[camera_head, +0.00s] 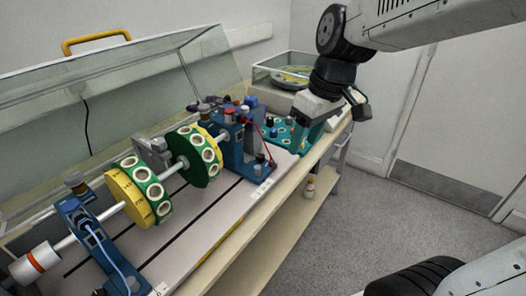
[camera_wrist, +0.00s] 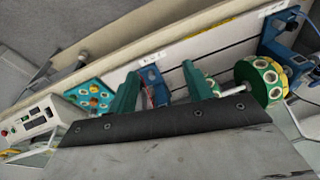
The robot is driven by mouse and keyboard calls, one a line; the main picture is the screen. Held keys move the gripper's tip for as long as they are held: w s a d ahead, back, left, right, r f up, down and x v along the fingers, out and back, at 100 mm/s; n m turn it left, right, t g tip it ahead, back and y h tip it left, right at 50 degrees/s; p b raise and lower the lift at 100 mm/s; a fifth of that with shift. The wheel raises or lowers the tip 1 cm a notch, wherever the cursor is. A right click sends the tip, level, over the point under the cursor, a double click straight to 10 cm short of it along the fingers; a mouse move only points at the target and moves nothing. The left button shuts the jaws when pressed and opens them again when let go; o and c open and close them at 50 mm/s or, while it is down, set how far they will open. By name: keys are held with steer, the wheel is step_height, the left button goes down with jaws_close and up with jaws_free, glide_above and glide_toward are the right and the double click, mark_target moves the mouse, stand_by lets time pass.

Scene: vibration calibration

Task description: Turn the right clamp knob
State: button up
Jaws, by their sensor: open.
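The right blue bearing stand (camera_head: 240,150) holds the right end of the shaft. A small dark knob (camera_head: 229,116) sits on its top; I take it for the right clamp knob. My gripper (camera_head: 300,140) hangs to the right of this stand, apart from it, over the teal board. In the wrist view its two teal fingers are spread with nothing held between them (camera_wrist: 158,82). The right stand (camera_wrist: 152,84) shows beyond the gap between the fingers. The knob cannot be made out clearly in the wrist view.
The left blue stand (camera_head: 88,240) and the green-and-yellow discs (camera_head: 140,196) share the shaft. A teal board with knobs (camera_head: 276,132) lies beside the right stand. A red cable (camera_head: 268,148) runs near it. A raised clear cover (camera_head: 110,90) stands behind; the floor in front is clear.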

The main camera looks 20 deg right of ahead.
steer(key=w+f+n+y, duration=0.1)
steer(key=w+f+n, duration=0.35)
steer(key=w, duration=0.85)
steer(key=n+t, duration=0.1)
steer(key=n, duration=0.1)
glide_toward(262, 156)
steer(key=shift+y, duration=0.3)
steer(key=x, duration=0.7)
steer(key=shift+w+d+f, duration=0.1)
steer(key=shift+d+f, duration=0.1)
steer(key=shift+w+a+f, duration=0.1)
steer(key=shift+a+f, duration=0.05)
steer(key=shift+f, duration=0.25)
steer(key=shift+m, duration=0.25)
steer(key=c, duration=1)
